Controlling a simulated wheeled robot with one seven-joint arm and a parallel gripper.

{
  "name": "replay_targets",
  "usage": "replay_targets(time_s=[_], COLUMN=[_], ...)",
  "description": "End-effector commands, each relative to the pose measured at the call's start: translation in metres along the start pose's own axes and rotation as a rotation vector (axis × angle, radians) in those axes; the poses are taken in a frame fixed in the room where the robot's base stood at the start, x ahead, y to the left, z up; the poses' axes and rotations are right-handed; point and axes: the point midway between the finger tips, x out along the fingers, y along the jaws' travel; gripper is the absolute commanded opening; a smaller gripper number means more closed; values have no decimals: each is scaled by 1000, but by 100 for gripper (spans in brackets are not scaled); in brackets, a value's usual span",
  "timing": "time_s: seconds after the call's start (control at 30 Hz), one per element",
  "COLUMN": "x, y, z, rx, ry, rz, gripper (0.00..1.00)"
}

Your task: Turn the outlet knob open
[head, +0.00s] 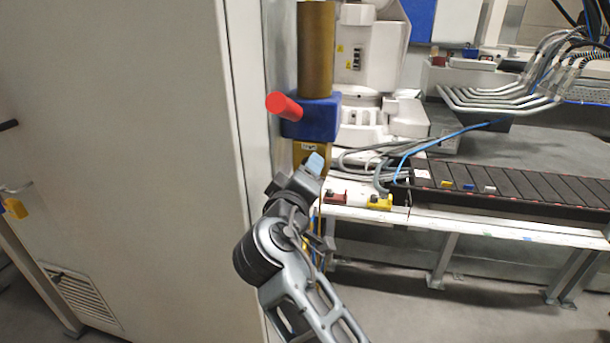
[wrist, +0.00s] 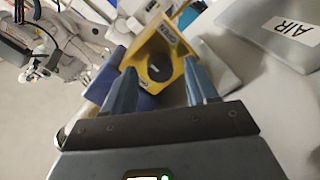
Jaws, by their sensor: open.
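A red cylindrical handle (head: 284,106) sticks out from a blue block (head: 318,118) on a vertical brass-coloured pipe (head: 316,50) in the head view. I cannot tell for sure which part is the outlet knob. Below the block is a yellow-brown part (head: 306,150) with a small label, partly hidden by my gripper (head: 312,166). The wrist view shows a yellow housing (wrist: 152,68) with a dark round opening and a label, beside a blue surface (wrist: 135,102). My gripper (wrist: 155,62) is open, its fingers either side of the housing in that picture. Contact cannot be told. The red handle is not in the wrist view.
A tall pale cabinet (head: 120,130) stands close on the left. A bench (head: 500,222) with a dark slatted rack (head: 510,185), cables and a white machine (head: 368,50) lies to the right. A grey panel marked AIR (wrist: 285,30) shows in the wrist view.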

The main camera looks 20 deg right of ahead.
Motion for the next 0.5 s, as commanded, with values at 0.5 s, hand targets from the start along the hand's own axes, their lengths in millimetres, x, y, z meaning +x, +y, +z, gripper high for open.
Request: replay_targets(time_s=[0.5], x=[-70], y=[-1], z=[0], rx=[0], ry=[1], rz=[-2], gripper=[58])
